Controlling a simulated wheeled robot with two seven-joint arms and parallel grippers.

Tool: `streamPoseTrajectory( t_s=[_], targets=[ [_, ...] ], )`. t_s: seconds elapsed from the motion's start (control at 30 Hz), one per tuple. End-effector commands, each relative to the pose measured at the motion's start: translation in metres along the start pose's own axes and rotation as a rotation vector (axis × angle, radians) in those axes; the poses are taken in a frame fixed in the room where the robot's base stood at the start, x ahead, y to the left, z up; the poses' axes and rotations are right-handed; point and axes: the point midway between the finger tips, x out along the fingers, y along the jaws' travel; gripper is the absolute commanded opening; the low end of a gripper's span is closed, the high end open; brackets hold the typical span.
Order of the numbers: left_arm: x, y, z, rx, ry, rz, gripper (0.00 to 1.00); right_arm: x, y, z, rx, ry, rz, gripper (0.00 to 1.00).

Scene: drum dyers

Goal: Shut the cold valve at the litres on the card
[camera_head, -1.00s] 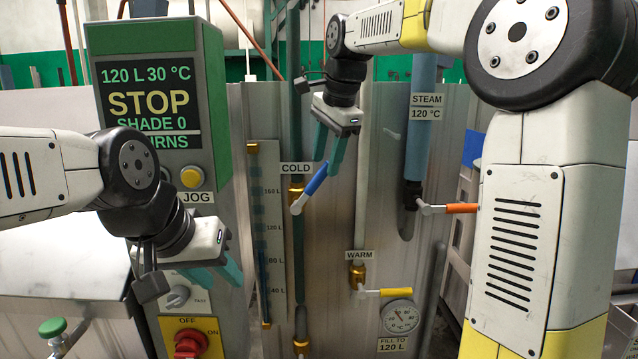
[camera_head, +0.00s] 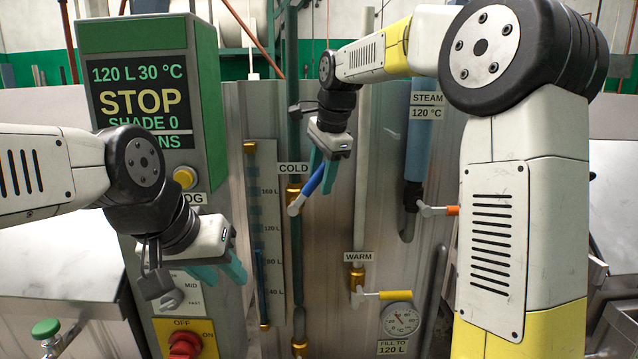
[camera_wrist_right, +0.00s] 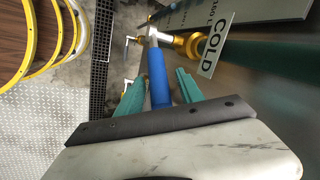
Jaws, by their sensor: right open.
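The cold valve's blue lever (camera_head: 308,190) slants up to the right from its white end, beside the COLD label (camera_head: 293,169). My right gripper (camera_head: 322,175) is open with its teal fingers on either side of the lever's upper end. In the right wrist view the blue lever (camera_wrist_right: 158,78) lies between the two fingers (camera_wrist_right: 160,95), with gaps visible. The level gauge (camera_head: 268,205) shows a blue column ending near the 80 L mark. My left gripper (camera_head: 220,275) is open and empty in front of the control panel.
The panel screen (camera_head: 140,105) reads 120 L 30 °C, STOP, SHADE 0. The warm valve's yellow lever (camera_head: 393,295) and the steam valve's orange lever (camera_head: 452,210) are to the right. A dial (camera_head: 400,319) sits above the card. A red switch (camera_head: 184,345) is below the left gripper.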

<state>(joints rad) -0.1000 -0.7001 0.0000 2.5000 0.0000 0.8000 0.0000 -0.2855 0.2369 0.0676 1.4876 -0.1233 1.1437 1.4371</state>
Motion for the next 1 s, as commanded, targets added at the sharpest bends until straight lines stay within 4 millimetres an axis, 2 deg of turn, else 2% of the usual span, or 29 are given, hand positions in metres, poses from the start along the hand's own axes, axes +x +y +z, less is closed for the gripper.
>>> streamPoseTrajectory(
  t_s=[0.13, 0.43, 0.47, 0.6, 0.67, 0.7, 1.0],
  targets=[
    [0.000, 0.000, 0.000, 0.000, 0.000, 0.000, 0.36, 0.015, 0.000, 0.000, 0.000, 0.000, 0.002, 0.44],
    [0.000, 0.000, 0.000, 0.000, 0.000, 0.000, 0.36, 0.018, 0.000, 0.000, 0.000, 0.000, 0.000, 0.44],
    [0.000, 0.000, 0.000, 0.000, 0.000, 0.000, 0.36, 0.018, 0.000, 0.000, 0.000, 0.000, 0.000, 0.42],
    [0.000, 0.000, 0.000, 0.000, 0.000, 0.000, 0.36, 0.018, 0.000, 0.000, 0.000, 0.000, 0.000, 0.15],
    [0.000, 0.000, 0.000, 0.000, 0.000, 0.000, 0.36, 0.018, 0.000, 0.000, 0.000, 0.000, 0.000, 0.03],
    [0.000, 0.000, 0.000, 0.000, 0.000, 0.000, 0.36, 0.018, 0.000, 0.000, 0.000, 0.000, 0.000, 0.00],
    [0.000, 0.000, 0.000, 0.000, 0.000, 0.000, 0.36, 0.017, 0.000, 0.000, 0.000, -0.001, -0.001, 0.00]
  ],
)
